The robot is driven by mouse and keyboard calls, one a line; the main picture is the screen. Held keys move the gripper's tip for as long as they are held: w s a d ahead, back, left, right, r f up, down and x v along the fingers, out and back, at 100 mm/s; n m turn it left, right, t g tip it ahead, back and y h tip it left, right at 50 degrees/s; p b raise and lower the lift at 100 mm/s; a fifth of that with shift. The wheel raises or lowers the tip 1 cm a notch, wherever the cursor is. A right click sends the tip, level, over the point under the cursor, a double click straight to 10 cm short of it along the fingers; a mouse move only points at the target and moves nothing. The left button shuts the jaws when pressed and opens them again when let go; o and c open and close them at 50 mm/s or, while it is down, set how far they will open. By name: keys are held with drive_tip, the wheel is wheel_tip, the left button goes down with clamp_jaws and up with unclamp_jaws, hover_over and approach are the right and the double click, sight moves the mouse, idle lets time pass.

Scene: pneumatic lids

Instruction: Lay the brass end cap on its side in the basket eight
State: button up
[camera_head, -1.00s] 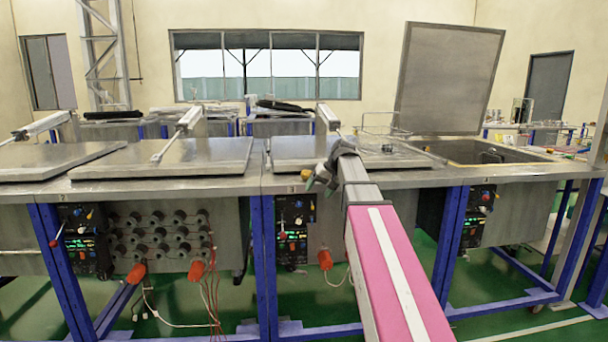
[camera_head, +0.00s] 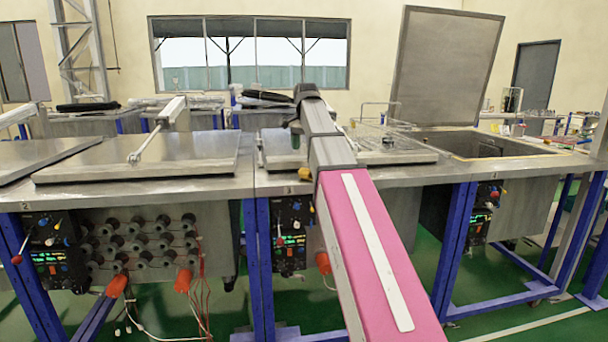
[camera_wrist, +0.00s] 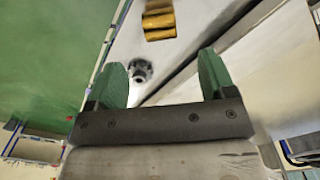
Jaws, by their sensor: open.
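A small brass piece (camera_head: 304,174), which looks like the end cap, lies on the front rim of the steel bench, left of my arm. In the wrist view the brass piece (camera_wrist: 158,20) shows near the top, beyond the fingertips and cut by the frame edge. My gripper (camera_head: 296,132) is above the bench's closed lid. In the wrist view its green fingers (camera_wrist: 162,75) are apart with nothing held. A wire basket (camera_head: 385,125) stands on the lid right of my arm. I cannot read any number on it.
A small grey round fitting (camera_wrist: 140,70) lies on the bench between the fingers in view. The closed lid (camera_head: 410,155) has a raised edge. To the right an open tank (camera_head: 485,143) has its lid (camera_head: 448,70) upright. A piston rod (camera_head: 158,135) rests over the left lid.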

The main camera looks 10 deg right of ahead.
sight(306, 169)
wheel_tip(306, 169, down, 9)
drive_tip(key=shift+w+d+f, duration=0.1)
drive_tip(key=c, duration=1.2)
drive_tip(key=shift+c, duration=0.5)
